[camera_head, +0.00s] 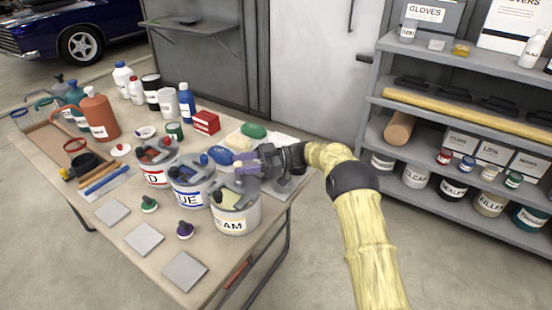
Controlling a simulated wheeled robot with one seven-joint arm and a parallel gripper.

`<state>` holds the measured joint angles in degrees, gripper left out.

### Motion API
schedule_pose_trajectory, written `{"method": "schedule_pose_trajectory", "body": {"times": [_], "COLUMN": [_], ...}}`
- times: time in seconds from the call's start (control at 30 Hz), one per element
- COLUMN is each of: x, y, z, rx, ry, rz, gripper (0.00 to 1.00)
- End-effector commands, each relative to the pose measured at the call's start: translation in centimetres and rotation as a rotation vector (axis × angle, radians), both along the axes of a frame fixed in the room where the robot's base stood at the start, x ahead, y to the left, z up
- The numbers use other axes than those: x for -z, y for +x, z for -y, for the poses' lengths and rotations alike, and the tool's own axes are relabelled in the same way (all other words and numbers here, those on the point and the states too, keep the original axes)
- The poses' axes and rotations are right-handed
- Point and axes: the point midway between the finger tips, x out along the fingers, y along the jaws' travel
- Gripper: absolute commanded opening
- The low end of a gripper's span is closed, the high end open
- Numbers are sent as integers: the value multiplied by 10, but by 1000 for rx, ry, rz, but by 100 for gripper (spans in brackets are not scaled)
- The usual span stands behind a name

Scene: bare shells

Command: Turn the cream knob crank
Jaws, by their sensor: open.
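Three grey cans stand in a row on the table. The nearest can (238,223) has a label whose visible letters read "AM", with a pale yellow-cream part (229,199) at its top. I cannot make out a crank or knob clearly there. The middle can (187,197) has a blue-lettered label ending in "UE", and the farther can (154,177) has a red-lettered one. My gripper (240,163), with purple fingers, is open above and behind the nearest can, pointing left. A blue rounded thing (220,155) lies by its fingertips; I cannot tell whether they touch.
Grey square plates (184,271) and small green (149,203) and purple (185,230) knobbed pieces lie at the table's front. Bottles and a red box (206,122) stand farther back. A loaded shelf (455,130) is at right, with open floor before it.

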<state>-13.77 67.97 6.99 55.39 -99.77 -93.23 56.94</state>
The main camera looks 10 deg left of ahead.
Motion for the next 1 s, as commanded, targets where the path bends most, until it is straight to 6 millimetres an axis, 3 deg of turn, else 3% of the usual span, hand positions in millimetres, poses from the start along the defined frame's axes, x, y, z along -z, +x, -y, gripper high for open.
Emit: {"method": "schedule_pose_trajectory", "body": {"times": [0.7, 1.0], "x": [2, 1], "y": [55, 64], "z": [123, 143], "rx": [-1, -2], "ry": [0, 0], "rz": [1, -1], "gripper": [42, 42]}}
